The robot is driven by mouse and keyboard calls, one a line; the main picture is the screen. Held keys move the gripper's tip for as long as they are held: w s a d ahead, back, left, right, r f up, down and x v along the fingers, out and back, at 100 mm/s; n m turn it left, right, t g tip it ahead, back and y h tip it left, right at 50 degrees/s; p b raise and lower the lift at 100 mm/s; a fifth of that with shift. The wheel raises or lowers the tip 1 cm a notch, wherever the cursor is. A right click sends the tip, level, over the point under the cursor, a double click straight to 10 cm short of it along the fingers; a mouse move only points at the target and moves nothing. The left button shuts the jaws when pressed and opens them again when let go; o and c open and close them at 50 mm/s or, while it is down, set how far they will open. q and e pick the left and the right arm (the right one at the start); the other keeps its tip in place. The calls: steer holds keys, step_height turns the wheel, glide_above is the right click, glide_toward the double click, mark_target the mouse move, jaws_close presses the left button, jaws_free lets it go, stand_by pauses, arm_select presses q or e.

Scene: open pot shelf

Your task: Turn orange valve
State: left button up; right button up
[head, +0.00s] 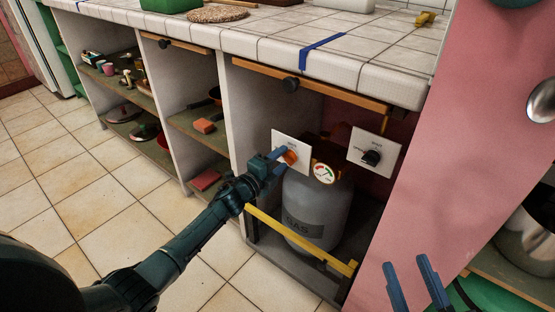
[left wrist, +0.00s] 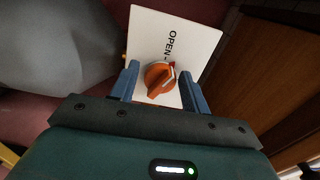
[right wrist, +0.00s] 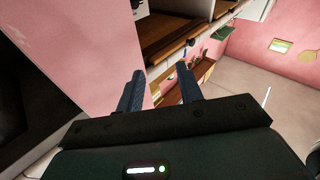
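The orange valve (left wrist: 160,78) is a round knob with a raised ridge on a white plate (left wrist: 190,32) marked "OPEN". In the head view the orange valve (head: 289,157) is partly hidden by my left gripper (head: 280,160), above and left of the grey gas cylinder. My left gripper's blue fingers (left wrist: 166,84) are open, one on each side of the valve, with visible gaps to the knob. A small red mark shows at the knob's upper right edge. My right gripper (head: 408,285) is open and empty, near the pink wall; it also shows in the right wrist view (right wrist: 160,92).
A grey gas cylinder (head: 316,207) with a gauge (head: 323,173) stands in the open compartment behind a yellow bar (head: 300,240). A white plate with a black knob (head: 371,158) is to the right. The tiled counter (head: 330,40) overhangs above. A white divider is close on the left.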

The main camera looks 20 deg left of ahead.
arm_select(q)
steer(key=shift+o, duration=0.6)
steer(key=shift+a+r, duration=0.15)
steer(key=shift+a, duration=0.05)
arm_select(e)
steer(key=shift+r, duration=0.1)
arm_select(q)
steer(key=p+v, duration=0.4)
steer(key=v, duration=0.9)
arm_select(e)
steer(key=shift+s+d+f+n+g+h, duration=0.1)
steer(key=shift+d+f+n+g+h, duration=0.1)
steer(key=shift+d+n+g+h, duration=0.25)
arm_select(q)
steer(key=shift+o, duration=0.5)
steer(key=shift+s, duration=0.1)
arm_select(e)
steer(key=shift+a, duration=0.1)
